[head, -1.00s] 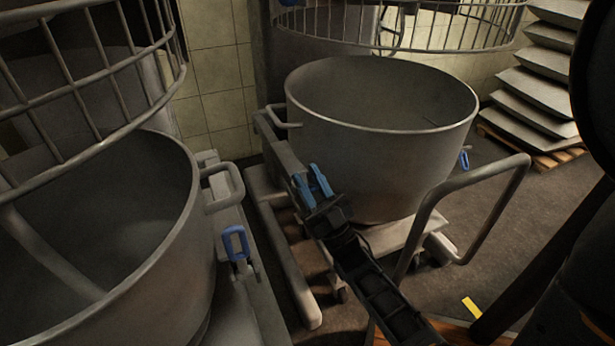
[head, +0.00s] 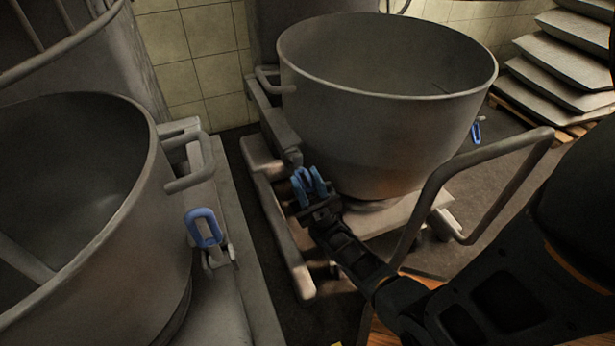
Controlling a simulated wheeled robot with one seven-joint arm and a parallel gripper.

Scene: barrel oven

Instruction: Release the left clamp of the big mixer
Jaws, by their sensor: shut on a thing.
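The big mixer's bowl (head: 385,110) stands in the middle of the head view on a wheeled base. My gripper (head: 312,182), with blue fingers, is at the bowl's lower left side. It is shut on the blue handle of the left clamp (head: 299,178), at the end of the grey bracket. Fingers and handle are nearly the same blue, so their border is hard to see and the handle is partly hidden. The right clamp (head: 476,132) shows as a small blue loop at the bowl's right side.
A second mixer bowl (head: 90,200) stands close on the left, with its own blue clamp (head: 203,229). A curved grey push bar (head: 480,165) rises on the right, near my arm. Stacked grey slabs (head: 560,60) stand at the back right.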

